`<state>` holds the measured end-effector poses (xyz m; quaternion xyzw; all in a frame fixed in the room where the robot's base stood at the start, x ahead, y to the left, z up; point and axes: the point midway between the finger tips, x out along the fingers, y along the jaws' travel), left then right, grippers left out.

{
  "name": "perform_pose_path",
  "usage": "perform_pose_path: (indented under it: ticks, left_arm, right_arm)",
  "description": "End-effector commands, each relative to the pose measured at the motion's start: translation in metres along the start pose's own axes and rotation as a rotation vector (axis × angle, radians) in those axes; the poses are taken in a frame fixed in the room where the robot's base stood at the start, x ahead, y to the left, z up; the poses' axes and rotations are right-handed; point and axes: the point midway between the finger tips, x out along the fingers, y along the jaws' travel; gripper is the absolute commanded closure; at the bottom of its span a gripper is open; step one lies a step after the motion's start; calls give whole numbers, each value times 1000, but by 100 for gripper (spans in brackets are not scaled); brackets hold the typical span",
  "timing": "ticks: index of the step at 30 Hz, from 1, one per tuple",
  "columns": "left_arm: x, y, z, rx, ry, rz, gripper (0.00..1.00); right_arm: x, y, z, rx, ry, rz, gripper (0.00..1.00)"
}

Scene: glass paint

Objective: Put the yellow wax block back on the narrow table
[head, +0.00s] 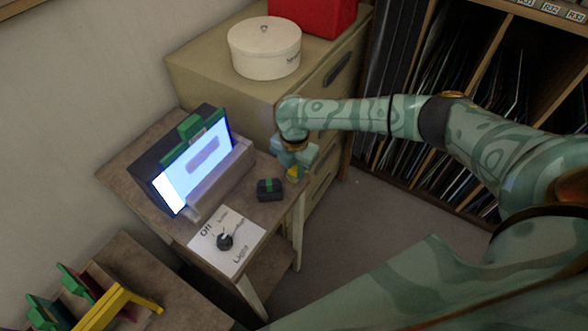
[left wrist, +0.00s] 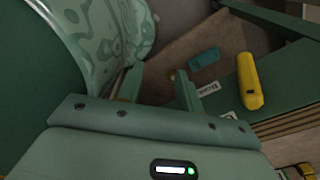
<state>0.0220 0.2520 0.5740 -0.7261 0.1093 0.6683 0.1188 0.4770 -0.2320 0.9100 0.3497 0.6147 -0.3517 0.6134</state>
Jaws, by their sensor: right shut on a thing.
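My right gripper (head: 295,160) is shut on a small yellow block (head: 293,173), which appears to be the yellow wax block. Most of the block is hidden by the gripper. The gripper is over or just beside the right corner of a small brown table (head: 262,212), probably the narrow table. I cannot tell whether the block touches the tabletop. A dark block with a green band (head: 269,189) sits on that table, left of the gripper. My left gripper (left wrist: 158,88) shows in the left wrist view, with its fingers apart and nothing between them.
A lit panel (head: 193,165) and a card with a dark knob (head: 227,241) occupy the table. A beige cabinet (head: 205,75) bears a round white box (head: 264,48). The left wrist view shows a yellow object (left wrist: 249,80) and a teal block (left wrist: 204,59).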

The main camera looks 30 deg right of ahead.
Motion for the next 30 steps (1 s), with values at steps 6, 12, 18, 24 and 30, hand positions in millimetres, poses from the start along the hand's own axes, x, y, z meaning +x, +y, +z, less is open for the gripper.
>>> perform_pose_path:
  ticks: [6, 12, 18, 24, 30]
  left_arm:
    - [0, 0, 0, 0, 1, 0, 64]
    - [0, 0, -1, 0, 1, 0, 64]
    - [-1, 0, -1, 0, 1, 0, 64]
    - [-11, -1, -3, 0, 5, -2, 64]
    - [-27, -2, -6, 0, 10, -3, 64]
  right_arm:
    - [0, 0, 0, 1, 0, 2, 98]
    - [0, 0, 0, 1, 0, 2, 53]
    - [-1, 0, 0, 1, 0, 2, 53]
    - [-28, 1, 1, 1, -1, 6, 53]
    - [-77, 1, 1, 0, -2, 7, 53]
